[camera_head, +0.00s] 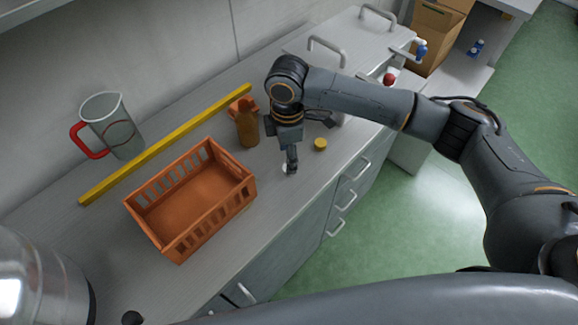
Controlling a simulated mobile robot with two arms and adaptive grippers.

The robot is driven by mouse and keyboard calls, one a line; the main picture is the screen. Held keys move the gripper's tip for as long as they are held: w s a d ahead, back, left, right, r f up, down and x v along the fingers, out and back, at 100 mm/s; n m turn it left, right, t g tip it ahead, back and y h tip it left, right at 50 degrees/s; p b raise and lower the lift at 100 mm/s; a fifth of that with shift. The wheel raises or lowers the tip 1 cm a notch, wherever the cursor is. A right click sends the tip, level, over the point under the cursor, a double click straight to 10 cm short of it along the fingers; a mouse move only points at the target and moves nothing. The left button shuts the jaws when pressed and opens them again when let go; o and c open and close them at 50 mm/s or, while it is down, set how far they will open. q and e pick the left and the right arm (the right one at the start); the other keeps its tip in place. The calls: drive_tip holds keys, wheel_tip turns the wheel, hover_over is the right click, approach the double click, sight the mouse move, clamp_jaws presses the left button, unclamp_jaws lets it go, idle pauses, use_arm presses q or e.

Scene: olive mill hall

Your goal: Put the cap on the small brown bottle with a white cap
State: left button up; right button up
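A brown bottle (247,126) stands upright on the grey counter, right of the orange crate. A small white piece, which looks like the white cap (285,170), shows at the tips of my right gripper (290,166). This gripper points down close to the counter, in front and to the right of the bottle. Its fingers look narrow from this side, and I cannot tell whether they are shut on the white piece. The bottle's top is partly hard to make out beside my arm. My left gripper is not in view.
An orange crate (167,244) stands left of the bottle. A yellow bar (150,155) lies behind it, near a clear jug (115,130) with a red handle. A yellow cap (320,144) lies right of my gripper. The counter's front edge is close.

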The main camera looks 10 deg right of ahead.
drive_tip(key=shift+f, duration=0.1)
wheel_tip(320, 180, down, 5)
drive_tip(key=shift+w+d+p, duration=0.1)
drive_tip(key=shift+w+p, duration=0.05)
drive_tip(key=shift+p, duration=0.6)
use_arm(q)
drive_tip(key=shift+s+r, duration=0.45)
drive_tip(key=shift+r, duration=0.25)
use_arm(e)
drive_tip(key=c, duration=0.8)
